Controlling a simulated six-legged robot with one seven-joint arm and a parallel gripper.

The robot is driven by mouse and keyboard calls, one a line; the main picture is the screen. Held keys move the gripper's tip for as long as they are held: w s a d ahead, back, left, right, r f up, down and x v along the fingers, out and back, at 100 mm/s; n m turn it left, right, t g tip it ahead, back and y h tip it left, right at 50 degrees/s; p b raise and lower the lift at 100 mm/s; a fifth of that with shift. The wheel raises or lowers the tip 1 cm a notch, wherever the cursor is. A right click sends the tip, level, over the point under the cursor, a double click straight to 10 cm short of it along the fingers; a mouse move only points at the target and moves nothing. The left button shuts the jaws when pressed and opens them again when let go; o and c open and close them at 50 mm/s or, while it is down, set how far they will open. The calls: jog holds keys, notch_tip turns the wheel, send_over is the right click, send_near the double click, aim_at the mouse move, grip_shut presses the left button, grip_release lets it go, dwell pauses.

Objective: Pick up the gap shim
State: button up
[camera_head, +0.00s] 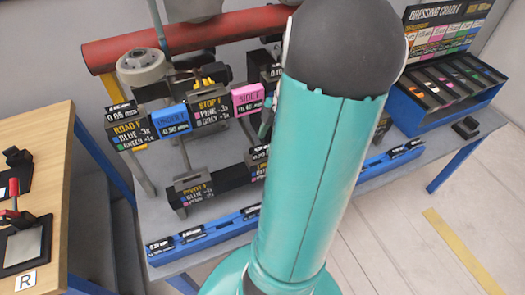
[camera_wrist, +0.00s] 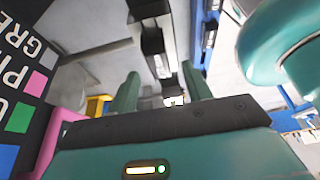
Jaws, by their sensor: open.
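My gripper (camera_wrist: 162,88) shows in the wrist view as two teal fingers standing apart, with no object seen held between them. In the head view a small part of it (camera_head: 267,124) shows at the left edge of my arm, near the pink SIDE F sign. I cannot tell for sure which piece is the gap shim. Small coloured pieces lie in the slots of a blue tray (camera_head: 420,120) at the right. Dark blocks with white labels sit along a blue rail (camera_head: 215,236) at the table's front edge. My arm hides the middle of the table.
A grey table (camera_head: 160,215) carries a red beam (camera_head: 185,37) on a yellow end, and black sign blocks such as STOP F (camera_head: 210,112) and PIVOT F (camera_head: 196,194). A dressing cradle board (camera_head: 447,30) stands at the back right. A wooden bench (camera_head: 50,135) is at the left.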

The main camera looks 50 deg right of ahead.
aim_at(264, 147)
jog(key=x, duration=0.3)
jog(key=shift+f, duration=0.2)
grip_shut()
jog(key=shift+r, duration=0.2)
jog(key=shift+r, duration=0.2)
notch_tip(264, 147, up, 2)
jog(key=shift+r, duration=0.1)
jog(key=s+a+r, duration=0.3)
jog(key=a+r, duration=0.3)
jog(key=r, duration=0.1)
jog(key=s+a+r, duration=0.4)
jog(key=a+r, duration=0.2)
jog(key=r, duration=0.1)
jog(key=shift+r, duration=0.35)
